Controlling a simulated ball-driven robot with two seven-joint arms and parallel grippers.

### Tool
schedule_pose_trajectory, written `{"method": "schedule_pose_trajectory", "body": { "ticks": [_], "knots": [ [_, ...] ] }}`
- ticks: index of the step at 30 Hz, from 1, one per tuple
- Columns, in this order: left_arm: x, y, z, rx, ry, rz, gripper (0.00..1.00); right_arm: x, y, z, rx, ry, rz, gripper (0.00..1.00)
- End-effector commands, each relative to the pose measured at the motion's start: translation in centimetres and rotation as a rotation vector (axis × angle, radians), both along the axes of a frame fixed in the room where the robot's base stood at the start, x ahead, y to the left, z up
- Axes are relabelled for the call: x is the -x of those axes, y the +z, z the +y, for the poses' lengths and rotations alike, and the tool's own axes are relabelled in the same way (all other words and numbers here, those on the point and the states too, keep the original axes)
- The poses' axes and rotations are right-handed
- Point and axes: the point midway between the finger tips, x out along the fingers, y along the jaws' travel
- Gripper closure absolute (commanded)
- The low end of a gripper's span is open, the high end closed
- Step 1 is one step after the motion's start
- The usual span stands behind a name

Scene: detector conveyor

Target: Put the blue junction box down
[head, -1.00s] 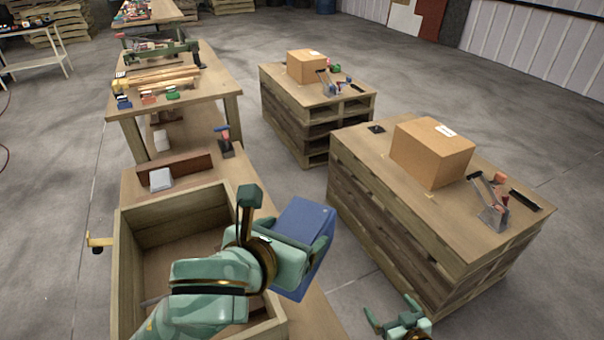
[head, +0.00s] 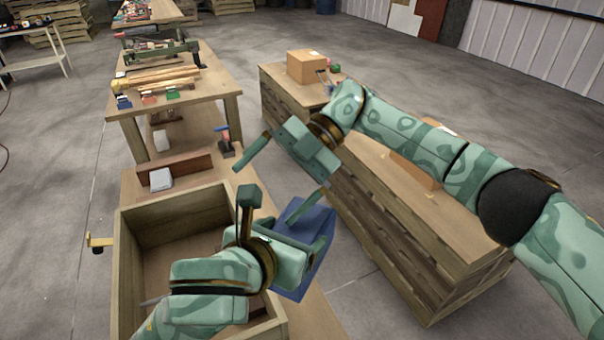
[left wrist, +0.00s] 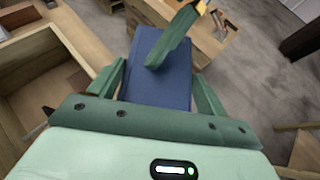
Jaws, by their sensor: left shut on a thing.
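The blue junction box (head: 312,225) is held in my left gripper (head: 308,246), to the right of the wooden crate. In the left wrist view the box (left wrist: 158,80) sits between both fingers of that gripper, which is shut on it. My right gripper (head: 262,197) is open, its two fingers spread wide, above and just beyond the box. One right finger crosses over the top of the box in the left wrist view. Whether it touches the box I cannot tell. The box's underside is hidden.
The open wooden crate (head: 126,250) stands on the bench to the left of the box. Behind it lie a brown block (head: 190,168) and a white item (head: 161,179).

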Motion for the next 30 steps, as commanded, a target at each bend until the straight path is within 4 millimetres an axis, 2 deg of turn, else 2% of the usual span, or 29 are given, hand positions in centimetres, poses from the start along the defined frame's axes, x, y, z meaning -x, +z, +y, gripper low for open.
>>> {"method": "schedule_pose_trajectory", "body": {
  "ticks": [3,6,9,14,24,30],
  "knots": [
    [0.0,0.2,0.0,0.004,0.000,-0.005,0.94,0.4,0.3,-1.6,0.337,0.086,-0.127,0.00],
    [0.0,0.2,0.0,0.004,0.000,-0.005,0.94,0.0,0.7,-3.2,0.545,0.095,-0.196,0.00],
    [0.0,0.2,0.0,0.004,0.000,-0.005,0.94,-0.4,1.2,-4.2,0.667,0.085,-0.236,0.00],
    [0.0,0.2,0.0,0.004,0.000,-0.005,0.94,-0.1,0.3,-4.6,0.725,0.080,-0.252,0.00],
    [0.0,0.2,0.0,0.005,0.000,-0.004,0.94,2.6,-6.0,-3.7,0.719,0.080,-0.249,0.00],
    [0.0,0.3,0.0,0.005,-0.001,-0.005,0.94,3.7,-8.6,-3.2,0.718,0.079,-0.250,0.00]
  ]
}}
